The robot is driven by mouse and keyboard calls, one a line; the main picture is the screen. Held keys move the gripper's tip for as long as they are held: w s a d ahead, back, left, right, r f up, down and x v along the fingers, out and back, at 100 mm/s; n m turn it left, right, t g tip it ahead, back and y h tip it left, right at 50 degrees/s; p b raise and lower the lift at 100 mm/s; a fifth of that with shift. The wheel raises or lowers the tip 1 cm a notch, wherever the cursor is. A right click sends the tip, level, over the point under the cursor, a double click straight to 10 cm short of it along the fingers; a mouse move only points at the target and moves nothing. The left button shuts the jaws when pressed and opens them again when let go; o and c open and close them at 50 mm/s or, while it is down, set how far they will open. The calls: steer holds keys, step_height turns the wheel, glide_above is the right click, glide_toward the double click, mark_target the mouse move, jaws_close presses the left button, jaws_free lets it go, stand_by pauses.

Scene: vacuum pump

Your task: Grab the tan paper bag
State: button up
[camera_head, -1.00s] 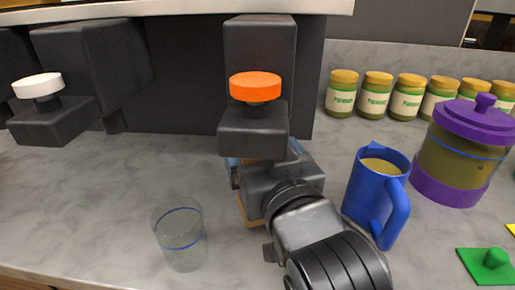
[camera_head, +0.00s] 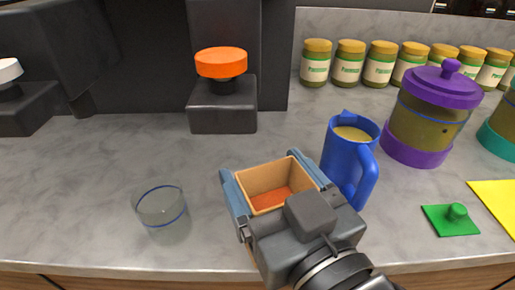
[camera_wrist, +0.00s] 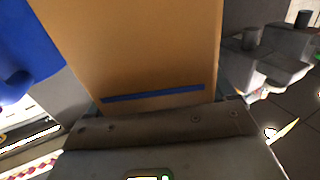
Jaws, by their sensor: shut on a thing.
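The tan paper bag (camera_head: 248,183) is an open-topped square container with an orange-red inside. It is upright between the two blue-grey fingers of my gripper (camera_head: 271,187) in the head view. One finger is at its left side and one at its right, and the gripper is shut on it. In the wrist view the tan bag (camera_wrist: 130,45) fills the middle, with a dark blue stripe near the gripper. The bag's lower part is mostly hidden by my gripper, so I cannot tell whether its base touches the counter.
A blue pitcher (camera_head: 343,165) stands close to the right of the bag. A clear glass (camera_head: 161,210) stands at the left. The dispenser with an orange knob (camera_head: 221,63) is behind. Counter (camera_head: 100,170) is clear at left.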

steer(key=shift+r+p+v, duration=0.2)
steer(key=shift+p+v, duration=0.8)
steer(key=shift+p, duration=0.05)
steer(key=shift+p+v, duration=0.85)
steer(key=shift+v, duration=0.55)
